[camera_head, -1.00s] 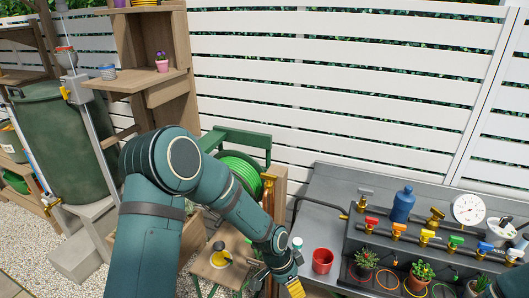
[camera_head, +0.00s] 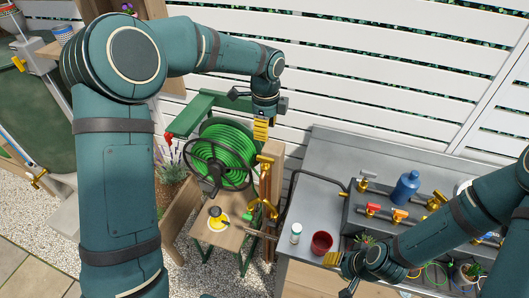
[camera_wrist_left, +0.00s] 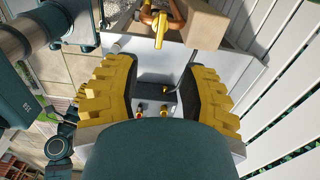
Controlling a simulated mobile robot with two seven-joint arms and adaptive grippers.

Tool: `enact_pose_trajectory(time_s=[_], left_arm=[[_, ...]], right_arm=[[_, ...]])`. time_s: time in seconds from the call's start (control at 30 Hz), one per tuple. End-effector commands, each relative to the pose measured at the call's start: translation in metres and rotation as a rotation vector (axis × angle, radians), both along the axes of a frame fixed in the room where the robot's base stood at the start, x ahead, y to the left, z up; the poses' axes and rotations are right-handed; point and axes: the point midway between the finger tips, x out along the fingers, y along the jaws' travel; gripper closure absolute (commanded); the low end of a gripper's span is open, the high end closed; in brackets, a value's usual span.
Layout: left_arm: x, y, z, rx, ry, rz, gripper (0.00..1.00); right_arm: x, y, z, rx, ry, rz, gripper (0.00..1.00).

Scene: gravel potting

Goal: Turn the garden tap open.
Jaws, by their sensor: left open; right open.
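The garden tap is a brass fitting with a yellow-brass handle (camera_head: 265,159) on a copper pipe at a wooden post, right of the green hose reel. In the left wrist view the brass handle (camera_wrist_left: 160,28) shows at the top, beyond my fingertips. My left gripper (camera_head: 261,130) points down just above the tap in the head view, seemingly apart from it. In the left wrist view its yellow fingers (camera_wrist_left: 160,90) are wide apart with nothing held between them. My right gripper (camera_head: 335,262) is low by the bench front, near the red cup, with no object visible in it.
The green hose reel (camera_head: 221,155) stands left of the tap. The grey bench (camera_head: 320,170) carries a red cup (camera_head: 321,243), a white bottle (camera_head: 296,232), a blue bottle (camera_head: 405,186) and a rack of small coloured valves. The white fence (camera_head: 350,70) is behind.

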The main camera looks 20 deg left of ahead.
Motion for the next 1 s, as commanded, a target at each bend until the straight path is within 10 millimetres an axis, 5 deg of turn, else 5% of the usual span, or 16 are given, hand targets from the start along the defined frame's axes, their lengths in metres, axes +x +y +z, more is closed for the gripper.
enact_pose_trajectory(time_s=[0.53,1.0], left_arm=[[-0.001,0.000,-0.102,0.000,0.004,0.003,0.58],[0.000,0.000,-0.123,-0.001,0.000,0.003,0.58]], right_arm=[[0.000,0.000,0.000,0.000,0.000,0.001,0.53],[0.000,0.000,0.001,0.000,0.000,0.001,0.53]])
